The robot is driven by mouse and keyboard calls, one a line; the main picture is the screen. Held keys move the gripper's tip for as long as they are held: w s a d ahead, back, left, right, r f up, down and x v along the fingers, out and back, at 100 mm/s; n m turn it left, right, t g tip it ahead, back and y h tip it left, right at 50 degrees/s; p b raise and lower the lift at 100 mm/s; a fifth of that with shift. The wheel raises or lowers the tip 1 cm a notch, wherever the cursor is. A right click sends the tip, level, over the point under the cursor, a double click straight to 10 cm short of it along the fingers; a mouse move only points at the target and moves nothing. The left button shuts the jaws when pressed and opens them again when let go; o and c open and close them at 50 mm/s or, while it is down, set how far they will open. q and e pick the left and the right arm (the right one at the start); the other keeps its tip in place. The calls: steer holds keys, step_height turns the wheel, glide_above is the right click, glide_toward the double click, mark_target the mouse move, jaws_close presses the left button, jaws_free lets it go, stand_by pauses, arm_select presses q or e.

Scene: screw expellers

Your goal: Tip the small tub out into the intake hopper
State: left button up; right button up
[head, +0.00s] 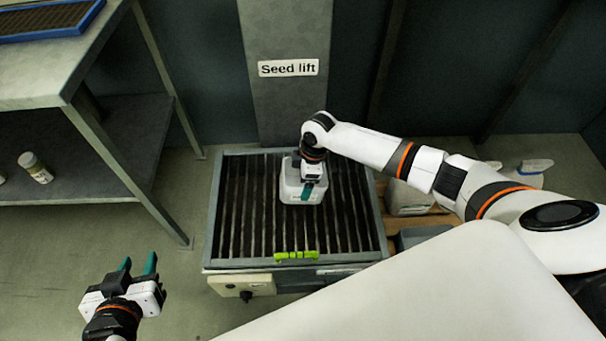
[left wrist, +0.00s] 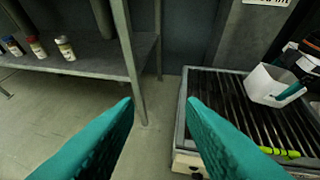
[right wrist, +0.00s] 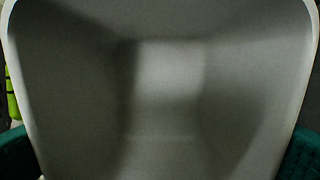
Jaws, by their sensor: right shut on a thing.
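The small tub (head: 291,184) is white and is held over the slatted grate of the intake hopper (head: 213,225), near its middle. My right gripper (head: 308,189) is shut on the tub's wall. The tub also shows in the left wrist view (left wrist: 262,84), where it looks tilted; whether it touches the slats I cannot tell. The right wrist view looks into the tub (right wrist: 165,75), whose bare grey inside shows no contents. No material is clearly visible on the slats. My left gripper (head: 138,266) is open and empty, left of the hopper.
A bright green object (head: 297,255) lies at the hopper's front edge. A metal shelf unit (head: 110,140) stands at left, with small bottles (head: 36,167) and a blue tray (head: 45,20). A "Seed lift" column (head: 288,100) rises behind. Other containers (head: 408,198) stand at right, partly behind my right arm.

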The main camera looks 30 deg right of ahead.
steer(key=shift+s+d+r+g+h+p, duration=0.25)
steer(key=shift+d+h+p, duration=0.4)
steer(key=shift+p, duration=0.35)
arm_select(q)
steer(key=s+a+f+g+y, duration=0.1)
steer(key=s+a+f+g, duration=0.2)
steer(key=s, duration=0.6)
steer(key=shift+s+a+f+g+y, duration=0.15)
steer(key=shift+f+g+y, duration=0.25)
steer(key=shift+f+g, duration=1.05)
arm_select(e)
steer(key=shift+f+h, duration=0.1)
steer(key=shift+h, duration=0.15)
arm_select(q)
steer(key=shift+r+g, duration=0.45)
steer(key=shift+r, duration=0.05)
